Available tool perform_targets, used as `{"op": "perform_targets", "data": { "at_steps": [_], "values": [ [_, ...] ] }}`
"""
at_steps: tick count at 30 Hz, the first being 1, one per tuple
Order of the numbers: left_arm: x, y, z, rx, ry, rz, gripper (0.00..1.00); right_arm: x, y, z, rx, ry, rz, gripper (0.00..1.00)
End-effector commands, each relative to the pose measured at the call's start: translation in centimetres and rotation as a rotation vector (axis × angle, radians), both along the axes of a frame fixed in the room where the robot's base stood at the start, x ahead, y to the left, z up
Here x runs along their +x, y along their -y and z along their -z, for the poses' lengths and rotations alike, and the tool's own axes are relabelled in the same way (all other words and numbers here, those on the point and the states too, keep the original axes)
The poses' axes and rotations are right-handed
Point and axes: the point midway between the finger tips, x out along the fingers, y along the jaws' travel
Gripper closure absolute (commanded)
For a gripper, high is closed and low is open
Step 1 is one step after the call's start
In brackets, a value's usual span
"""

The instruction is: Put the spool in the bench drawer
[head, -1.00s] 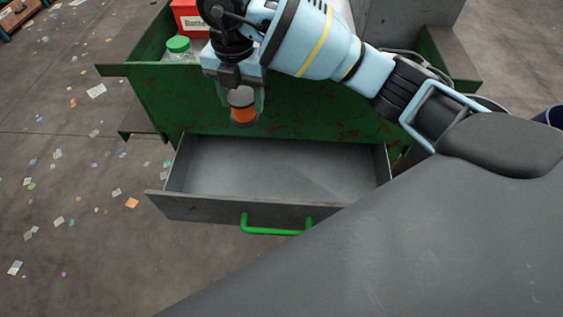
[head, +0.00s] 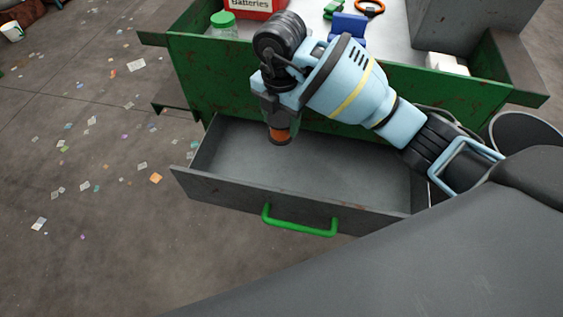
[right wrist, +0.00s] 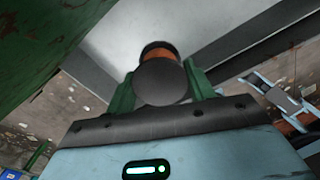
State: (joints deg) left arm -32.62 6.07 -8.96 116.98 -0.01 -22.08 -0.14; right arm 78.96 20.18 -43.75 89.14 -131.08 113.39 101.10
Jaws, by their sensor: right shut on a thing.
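The spool (head: 280,135) has an orange middle and dark grey ends. My right gripper (head: 280,124) is shut on it and holds it over the back left part of the open bench drawer. In the right wrist view the spool (right wrist: 164,80) sits between the green fingers, with the grey drawer inside beyond it. The drawer (head: 345,178) is grey, pulled out and empty where I can see it, with a green handle (head: 300,222) on its front. Whether the spool touches the drawer floor cannot be told. My left gripper is not in view.
The green bench (head: 205,75) rises right behind the drawer. On its top are a red Batteries box (head: 250,8), a green-lidded jar (head: 223,25), a blue thing (head: 348,25) and an orange ring (head: 369,7). A dark round bin (head: 525,135) stands at the right.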

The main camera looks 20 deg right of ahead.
Motion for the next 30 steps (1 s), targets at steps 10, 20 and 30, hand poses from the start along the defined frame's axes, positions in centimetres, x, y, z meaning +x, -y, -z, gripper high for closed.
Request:
{"op": "perform_targets", "data": {
  "at_steps": [10,20,30],
  "values": [
    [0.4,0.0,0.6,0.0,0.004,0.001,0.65,0.0,0.0,8.1,-0.001,-0.001,0.001,0.69],
    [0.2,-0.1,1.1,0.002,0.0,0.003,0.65,0.1,0.0,12.9,0.0,0.004,-0.001,0.69],
    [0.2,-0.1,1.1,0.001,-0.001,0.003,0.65,0.0,0.0,14.2,0.0,0.002,0.0,0.69]
  ]
}}
